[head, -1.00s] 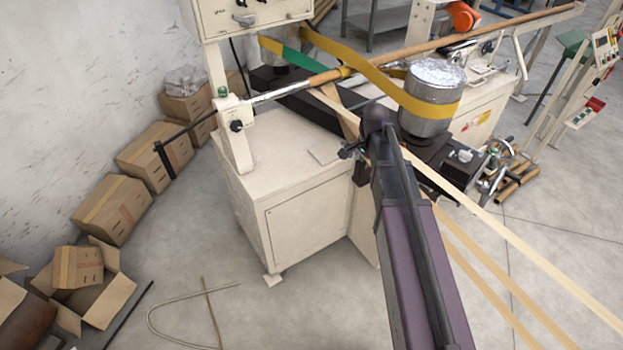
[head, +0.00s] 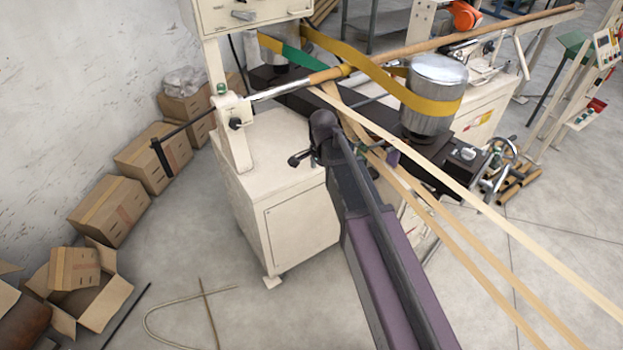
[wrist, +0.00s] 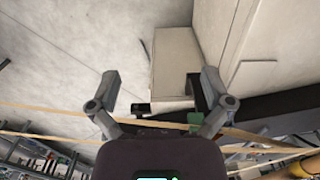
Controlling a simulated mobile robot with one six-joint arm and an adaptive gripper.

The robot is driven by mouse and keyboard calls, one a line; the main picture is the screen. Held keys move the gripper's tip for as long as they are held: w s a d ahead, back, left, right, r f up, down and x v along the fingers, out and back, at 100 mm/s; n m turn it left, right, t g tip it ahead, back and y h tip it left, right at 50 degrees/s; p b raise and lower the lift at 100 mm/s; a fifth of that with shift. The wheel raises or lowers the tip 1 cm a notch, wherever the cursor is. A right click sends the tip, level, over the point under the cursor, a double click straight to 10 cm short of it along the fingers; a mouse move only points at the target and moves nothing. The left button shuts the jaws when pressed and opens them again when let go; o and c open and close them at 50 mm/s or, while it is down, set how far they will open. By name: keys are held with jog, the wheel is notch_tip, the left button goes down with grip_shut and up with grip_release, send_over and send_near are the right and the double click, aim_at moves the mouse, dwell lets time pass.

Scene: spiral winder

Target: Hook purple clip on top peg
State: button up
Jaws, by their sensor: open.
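My gripper (wrist: 160,80) is open in the wrist view, its two grey fingers spread with nothing held between them. A small purple piece (head: 393,158), perhaps the purple clip, shows beside the paper strips to the right of my arm's end in the head view. I cannot tell what it hangs on or touches. A small green part (wrist: 193,118) lies near the right finger in the wrist view. I cannot make out the top peg in either view. My own arm hides part of the winder in the head view.
Pale paper strips (head: 480,214) run diagonally close to my arm. A silver drum (head: 436,78) with a yellow belt (head: 375,75) stands behind. The cream machine cabinet (head: 300,225) is to the left. Cardboard boxes (head: 110,210) line the wall. Open floor lies in front.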

jog(key=shift+s+a+f, duration=0.2)
jog(key=shift+s+a, duration=0.05)
jog(key=shift+a, duration=0.45)
jog(key=shift+s+a+f, duration=0.15)
jog(key=shift+s+a, duration=0.05)
jog(key=shift+a, duration=0.45)
jog(key=s+d+n+b, duration=0.1)
jog(key=s+d+n, duration=0.4)
jog(key=d, duration=0.5)
jog(key=s+d+f+n+b, duration=0.1)
jog(key=s+d+n, duration=0.4)
jog(key=s+d, duration=0.3)
jog(key=d, duration=0.3)
jog(key=shift+s+d+f+n, duration=0.15)
jog(key=shift+s+f+n, duration=0.15)
jog(key=shift+n, duration=0.1)
